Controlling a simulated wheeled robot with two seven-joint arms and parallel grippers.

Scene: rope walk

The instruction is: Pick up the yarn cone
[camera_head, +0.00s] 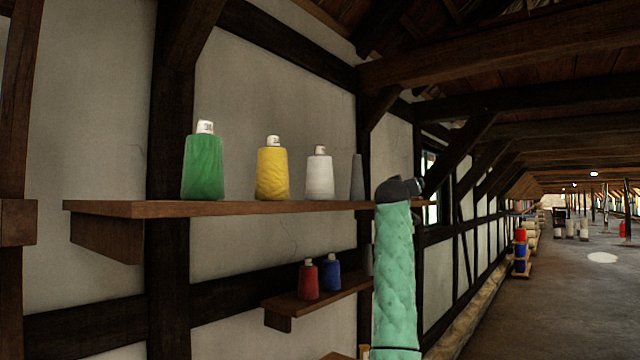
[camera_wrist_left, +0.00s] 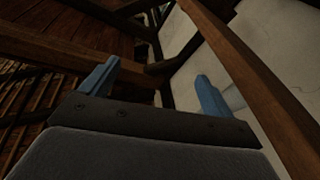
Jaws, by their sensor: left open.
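Several yarn cones stand upright on an upper wooden shelf (camera_head: 150,209): a green cone (camera_head: 203,165), a yellow cone (camera_head: 272,172), a white cone (camera_head: 320,175) and a narrow grey one (camera_head: 357,178). A red cone (camera_head: 308,281) and a blue cone (camera_head: 330,274) stand on a lower shelf (camera_head: 295,304). In the left wrist view my left gripper (camera_wrist_left: 160,88) is open, its two blue fingers wide apart with no cone between them. I cannot tell how far it is from the cones. My right gripper is not seen.
A green padded sleeve (camera_head: 394,270), apparently part of my arm, rises before the right end of both shelves. Dark timber posts and brackets frame the white wall. Open floor (camera_head: 560,300) lies to the right, with a stack of coloured spools (camera_head: 520,252) farther back.

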